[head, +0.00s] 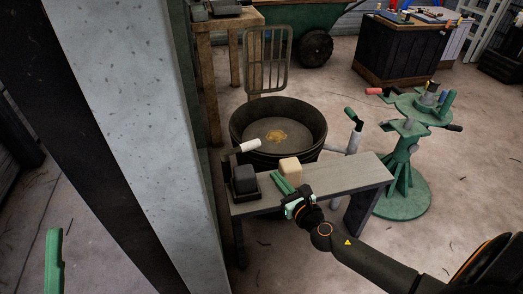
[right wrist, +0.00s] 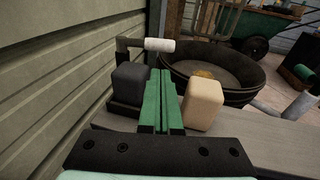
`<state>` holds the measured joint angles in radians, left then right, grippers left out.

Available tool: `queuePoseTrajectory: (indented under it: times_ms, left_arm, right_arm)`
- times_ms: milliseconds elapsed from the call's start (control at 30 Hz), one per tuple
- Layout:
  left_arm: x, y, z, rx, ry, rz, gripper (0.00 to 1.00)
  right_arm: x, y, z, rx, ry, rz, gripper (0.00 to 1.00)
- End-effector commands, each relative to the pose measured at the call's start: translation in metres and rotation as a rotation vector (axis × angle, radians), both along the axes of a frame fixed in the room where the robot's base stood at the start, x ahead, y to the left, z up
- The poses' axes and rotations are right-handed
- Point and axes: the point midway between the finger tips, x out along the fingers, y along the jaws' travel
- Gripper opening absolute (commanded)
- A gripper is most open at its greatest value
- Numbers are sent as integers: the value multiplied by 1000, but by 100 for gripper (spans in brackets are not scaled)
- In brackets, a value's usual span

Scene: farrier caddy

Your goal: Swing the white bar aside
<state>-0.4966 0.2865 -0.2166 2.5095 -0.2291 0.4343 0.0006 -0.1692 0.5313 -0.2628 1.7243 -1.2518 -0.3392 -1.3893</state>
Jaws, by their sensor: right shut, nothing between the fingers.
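The white bar (head: 250,145) is a short white cylinder on a dark bracket at the far left of the bench. It lies level in front of the black tub, and also shows in the right wrist view (right wrist: 160,45). My right gripper (head: 281,184) is over the bench, its green fingers shut together and empty. In the right wrist view its fingertips (right wrist: 160,72) point toward the bar and sit below it in the picture, apart from it. A green finger (head: 53,262) at the lower left appears to be my left gripper; its other finger is not visible.
A dark block (head: 244,179) and a cream block (head: 290,169) stand on the bench (head: 345,177), either side of my right fingers. A black tub (head: 280,125) stands behind. A grey post is on the left; a green stand (head: 402,190) is on the right.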

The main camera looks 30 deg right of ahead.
Motion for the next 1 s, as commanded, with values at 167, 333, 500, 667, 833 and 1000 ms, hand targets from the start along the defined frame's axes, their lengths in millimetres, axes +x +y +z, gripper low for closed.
queuePoseTrajectory:
  times_ms: [167, 333, 500, 667, 833, 1000]
  left_arm:
    - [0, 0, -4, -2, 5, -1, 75]
    - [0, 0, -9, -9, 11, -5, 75]
    - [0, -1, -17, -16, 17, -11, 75]
    - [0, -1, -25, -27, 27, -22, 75]
    - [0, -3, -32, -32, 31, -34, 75]
    - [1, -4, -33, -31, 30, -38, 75]
  right_arm:
    - [19, 0, -2, 1, -3, -1, 0]
    - [49, -1, -5, 3, -3, -1, 0]
    - [80, -2, -9, 4, -3, -1, 0]
    - [107, -3, -13, 4, -2, -2, 0]
    - [127, -4, -15, 6, 0, -3, 0]
    - [136, -4, -15, 5, 0, -1, 0]
